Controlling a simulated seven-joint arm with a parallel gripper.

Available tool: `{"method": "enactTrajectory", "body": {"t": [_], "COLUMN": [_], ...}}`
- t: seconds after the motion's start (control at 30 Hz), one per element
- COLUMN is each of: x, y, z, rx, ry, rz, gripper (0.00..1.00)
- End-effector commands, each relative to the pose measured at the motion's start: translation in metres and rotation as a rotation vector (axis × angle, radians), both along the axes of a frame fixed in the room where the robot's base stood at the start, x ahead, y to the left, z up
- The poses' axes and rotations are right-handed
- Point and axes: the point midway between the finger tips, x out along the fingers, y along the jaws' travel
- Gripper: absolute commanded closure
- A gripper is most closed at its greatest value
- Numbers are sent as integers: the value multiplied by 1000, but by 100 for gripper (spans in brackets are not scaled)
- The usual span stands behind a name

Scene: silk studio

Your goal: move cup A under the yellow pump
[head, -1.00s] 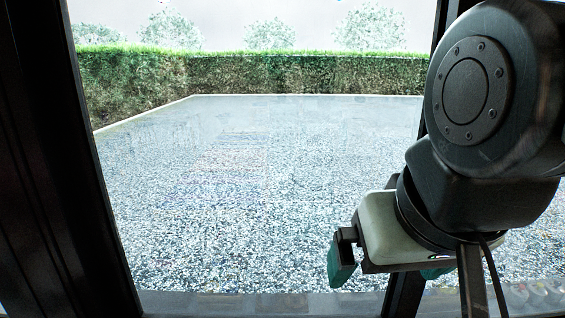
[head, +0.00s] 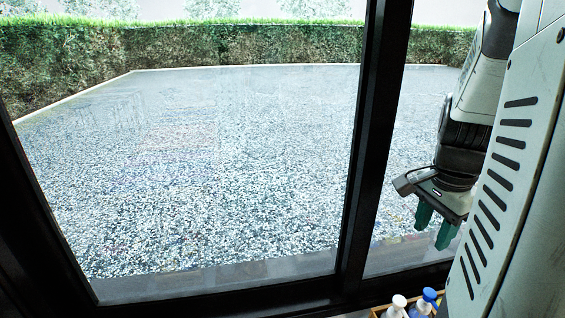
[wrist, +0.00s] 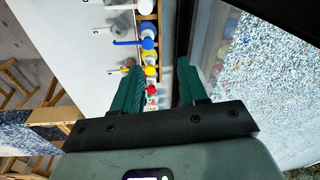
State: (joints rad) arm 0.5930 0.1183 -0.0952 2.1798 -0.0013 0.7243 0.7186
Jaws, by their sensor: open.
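My gripper (head: 436,232) is open and empty, with green fingers pointing down, at the right in the head view. In the wrist view my gripper (wrist: 158,82) has its two fingers spread, and a row of pump bottles shows beyond and between them. A small yellow-topped item (wrist: 151,71), perhaps the yellow pump, shows between the fingertips, partly hidden by the left finger. I cannot make out cup A in either view.
A dark window frame (head: 372,150) runs close to my arm. A pale surface (wrist: 82,50) lies left of the row. Wooden furniture (wrist: 48,88) is farther left.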

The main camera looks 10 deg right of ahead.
Motion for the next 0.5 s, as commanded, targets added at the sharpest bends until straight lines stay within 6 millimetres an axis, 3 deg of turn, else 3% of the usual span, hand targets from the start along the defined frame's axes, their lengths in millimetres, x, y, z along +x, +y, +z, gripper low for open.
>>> {"method": "enactTrajectory", "body": {"t": [0.03,0.1,0.2,0.3,0.4,0.5], "x": [-10,-25,-58,-97,-129,-143], "y": [-37,-80,-134,-175,-196,-199], "z": [-23,-52,-95,-139,-180,-208], "rx": [19,34,51,65,87,111], "ry": [5,-8,-24,-37,-37,-26], "rz": [-206,-481,-852,-1185,-1440,-1584], "gripper": [57,57,57,57,57,57]}}
